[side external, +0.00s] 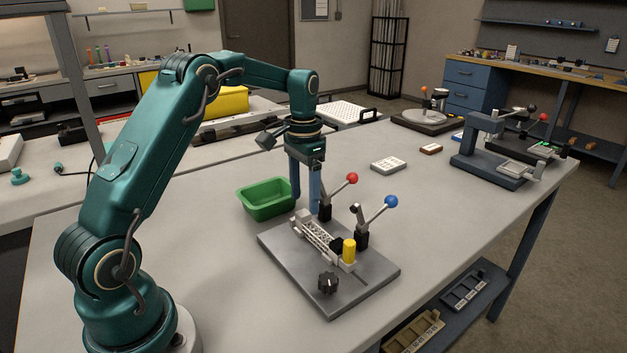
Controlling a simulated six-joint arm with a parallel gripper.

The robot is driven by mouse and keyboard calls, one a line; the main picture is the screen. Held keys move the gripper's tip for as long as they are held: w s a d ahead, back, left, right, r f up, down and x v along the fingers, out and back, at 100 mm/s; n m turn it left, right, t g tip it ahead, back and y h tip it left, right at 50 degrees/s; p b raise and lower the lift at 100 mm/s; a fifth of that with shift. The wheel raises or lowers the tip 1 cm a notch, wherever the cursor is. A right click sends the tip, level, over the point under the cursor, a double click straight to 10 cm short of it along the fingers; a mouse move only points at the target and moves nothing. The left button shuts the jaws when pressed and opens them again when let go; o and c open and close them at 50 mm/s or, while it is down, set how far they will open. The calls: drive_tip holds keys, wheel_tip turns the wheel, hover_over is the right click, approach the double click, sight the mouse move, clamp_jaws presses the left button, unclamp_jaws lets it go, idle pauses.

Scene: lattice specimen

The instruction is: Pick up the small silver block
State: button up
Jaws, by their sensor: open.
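A small silver lattice block (319,237) lies in the fixture on a grey base plate (292,275), between the clamp levers and the plate's left side. My gripper (306,204) points straight down, with its two blue fingers apart and nothing visible between them. The fingertips are over or just behind the far end of the fixture, near the block's far end. I cannot tell the exact height of the fingertips or whether they touch anything.
A red-knobbed lever (351,179) and a blue-knobbed lever (390,202) rise close to the block. A yellow cylinder (349,250) stands at its near end. A green bin (266,206) sits left of my gripper.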

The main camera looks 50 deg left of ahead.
sight(303, 216)
drive_tip(key=shift+f, duration=1.5)
clamp_jaws()
drive_tip(key=shift+r, duration=0.15)
